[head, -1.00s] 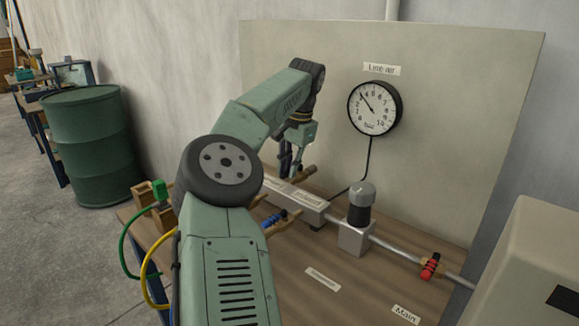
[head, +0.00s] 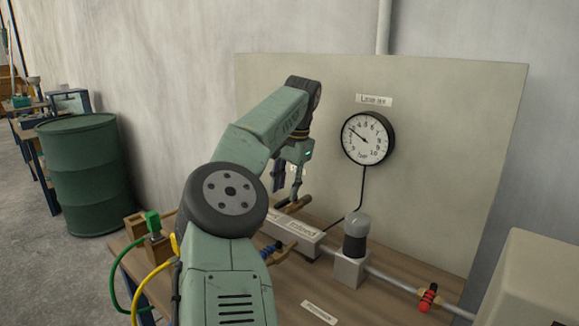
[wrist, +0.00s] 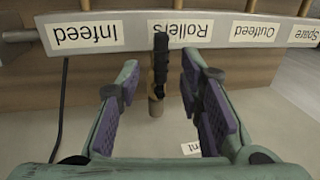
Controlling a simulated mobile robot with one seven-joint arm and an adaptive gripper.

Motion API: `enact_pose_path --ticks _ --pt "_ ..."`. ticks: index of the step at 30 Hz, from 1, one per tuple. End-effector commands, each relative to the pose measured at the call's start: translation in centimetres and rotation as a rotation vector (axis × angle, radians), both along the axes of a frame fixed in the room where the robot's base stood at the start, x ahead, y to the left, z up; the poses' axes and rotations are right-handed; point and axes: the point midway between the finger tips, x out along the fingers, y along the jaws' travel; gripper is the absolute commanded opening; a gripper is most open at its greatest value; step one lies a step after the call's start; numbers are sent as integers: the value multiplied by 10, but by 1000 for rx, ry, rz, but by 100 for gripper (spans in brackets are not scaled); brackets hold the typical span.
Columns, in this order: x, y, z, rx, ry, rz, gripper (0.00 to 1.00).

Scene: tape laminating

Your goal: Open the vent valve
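In the wrist view, a black lever handle (wrist: 160,62) with a round tan end (wrist: 156,108) stands out from the labelled manifold (wrist: 220,30). A white label ending in "nt" (wrist: 190,147) lies behind it, partly hidden by a finger, so I cannot read it whole. My gripper (wrist: 158,112) is open, with one finger on each side of the handle and visible gaps between. In the head view, my gripper (head: 290,190) is above the back side of the manifold (head: 292,236), and the handle between its fingers is not clear there.
A gauge (head: 367,138) hangs on the back panel (head: 450,150). Green and yellow hoses are at the left. A grey-beige box (head: 530,275) stands front right.

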Motion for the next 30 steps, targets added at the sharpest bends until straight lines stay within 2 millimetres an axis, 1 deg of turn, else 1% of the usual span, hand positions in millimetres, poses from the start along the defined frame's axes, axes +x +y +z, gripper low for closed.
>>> enact_pose_path --ticks 1,7,12,18,30 --pt "0 -3 14 -1 -6 1 34" --pt "-7 -10 58 -3 -5 2 34" --pt "-8 -12 74 0 -2 2 34" --pt "-11 -13 84 0 0 1 34" --pt "-11 -13 85 0 0 1 34"
